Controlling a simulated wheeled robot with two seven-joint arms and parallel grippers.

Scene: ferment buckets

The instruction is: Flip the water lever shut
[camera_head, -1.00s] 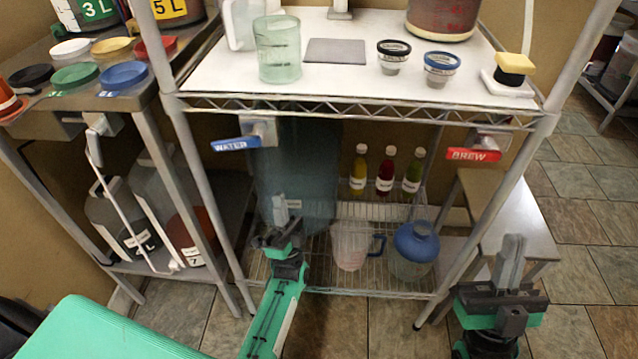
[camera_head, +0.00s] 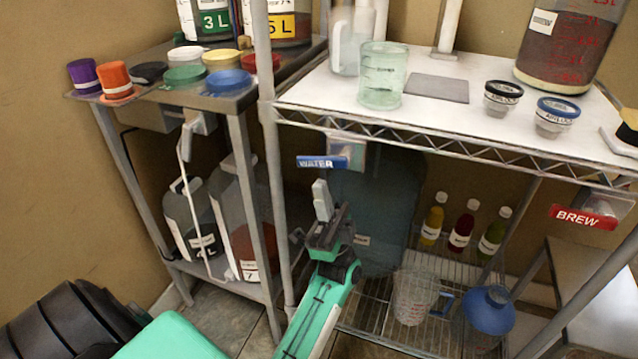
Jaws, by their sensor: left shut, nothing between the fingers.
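The blue water lever (camera_head: 321,163), labelled WATER, hangs under the front edge of the white-topped rack. Its handle lies about level and points left from a grey valve body (camera_head: 347,151). My left gripper (camera_head: 322,190) is shut and empty, with its fingers pointing up. In the picture its tips are just below the lever handle, with a small gap between them. I cannot tell the depth between them. My right gripper is out of view.
A red BREW lever (camera_head: 583,217) hangs under the same rack at right. A large blue-grey container (camera_head: 375,200) stands behind my left gripper. A clear jug (camera_head: 414,297) and several small bottles are on the lower shelf. A rack post (camera_head: 272,170) stands left of the water lever.

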